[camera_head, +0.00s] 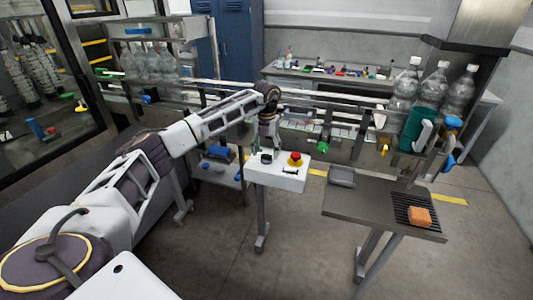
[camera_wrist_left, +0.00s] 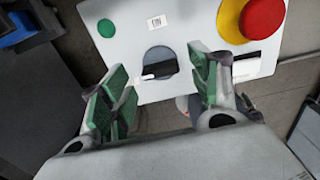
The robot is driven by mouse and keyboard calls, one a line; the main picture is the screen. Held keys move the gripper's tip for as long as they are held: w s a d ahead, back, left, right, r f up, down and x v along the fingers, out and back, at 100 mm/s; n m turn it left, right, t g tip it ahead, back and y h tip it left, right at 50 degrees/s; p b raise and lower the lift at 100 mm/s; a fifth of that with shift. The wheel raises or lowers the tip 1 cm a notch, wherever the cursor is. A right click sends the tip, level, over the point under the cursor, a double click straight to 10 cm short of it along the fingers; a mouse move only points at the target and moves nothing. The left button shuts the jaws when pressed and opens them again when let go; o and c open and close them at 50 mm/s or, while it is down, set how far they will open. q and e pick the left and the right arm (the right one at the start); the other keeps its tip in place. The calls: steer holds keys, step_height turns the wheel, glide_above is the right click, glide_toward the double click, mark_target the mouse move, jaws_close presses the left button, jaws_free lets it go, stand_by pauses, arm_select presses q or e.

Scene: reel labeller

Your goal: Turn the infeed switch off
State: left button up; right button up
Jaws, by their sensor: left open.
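In the head view the switch shows as a dark spot (camera_head: 266,158) on the box top. My left gripper (camera_wrist_left: 160,75) is open with green finger pads and holds nothing; I cannot tell whether it touches the knob. My right gripper is out of view.
The box also carries a red emergency button on a yellow base (camera_head: 295,159) and a green button (camera_wrist_left: 106,28). A grey side table (camera_head: 370,205) with an orange sponge (camera_head: 419,217) stands to the right. Behind runs a conveyor with large bottles (camera_head: 404,90).

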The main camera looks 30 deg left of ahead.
arm_select(q)
step_height(320, 180, up, 10)
steer(key=shift+r, duration=0.15)
stand_by(0.4)
steer(key=shift+d, duration=0.1)
stand_by(0.4)
